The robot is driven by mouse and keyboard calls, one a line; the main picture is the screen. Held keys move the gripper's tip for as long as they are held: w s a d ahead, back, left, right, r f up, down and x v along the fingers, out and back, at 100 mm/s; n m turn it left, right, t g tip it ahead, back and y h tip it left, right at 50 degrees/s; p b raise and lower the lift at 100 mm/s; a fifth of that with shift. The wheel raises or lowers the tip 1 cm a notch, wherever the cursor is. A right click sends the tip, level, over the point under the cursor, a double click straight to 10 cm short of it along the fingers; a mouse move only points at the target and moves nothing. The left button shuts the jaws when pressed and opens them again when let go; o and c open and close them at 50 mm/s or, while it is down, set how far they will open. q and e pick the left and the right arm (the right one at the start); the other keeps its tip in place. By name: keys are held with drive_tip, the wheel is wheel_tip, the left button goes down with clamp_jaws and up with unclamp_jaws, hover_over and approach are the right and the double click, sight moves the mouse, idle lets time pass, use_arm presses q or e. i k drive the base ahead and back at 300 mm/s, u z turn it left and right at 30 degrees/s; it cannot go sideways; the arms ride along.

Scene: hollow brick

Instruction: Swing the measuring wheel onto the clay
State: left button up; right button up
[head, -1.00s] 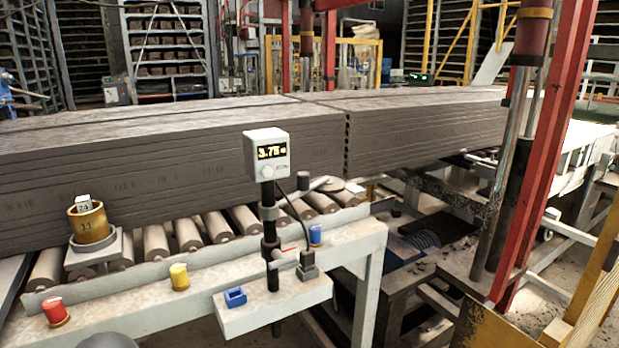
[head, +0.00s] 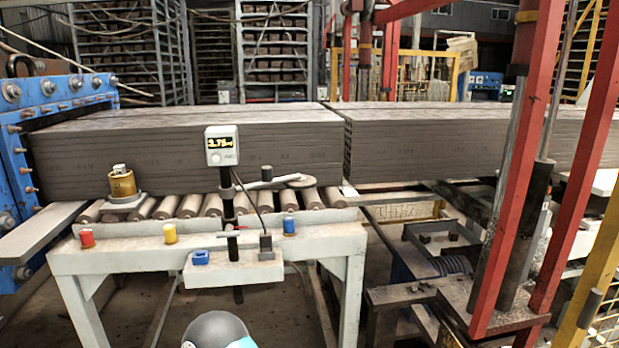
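The measuring wheel (head: 299,181) is a flat grey-brown disc at the right end of a pale swing arm (head: 265,183). The arm is carried on a black post (head: 227,200) topped by a white display box (head: 221,145) with yellow digits that seem to read 3.75. The clay (head: 120,160) is a long grey-brown column lying on rollers behind the post. The wheel sits near its lower front face by the right end of the front block; I cannot tell if they touch. Neither gripper is in view.
A brass cylinder (head: 122,185) stands at the left. A blue press (head: 60,95) and red uprights (head: 520,170) flank the bench.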

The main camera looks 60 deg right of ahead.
sight(297, 181)
drive_tip(key=z, duration=0.05)
drive_tip(key=k, duration=0.55)
drive_tip(key=z, duration=1.2)
drive_tip(key=i, duration=0.9)
drive_tip(key=z, duration=0.15)
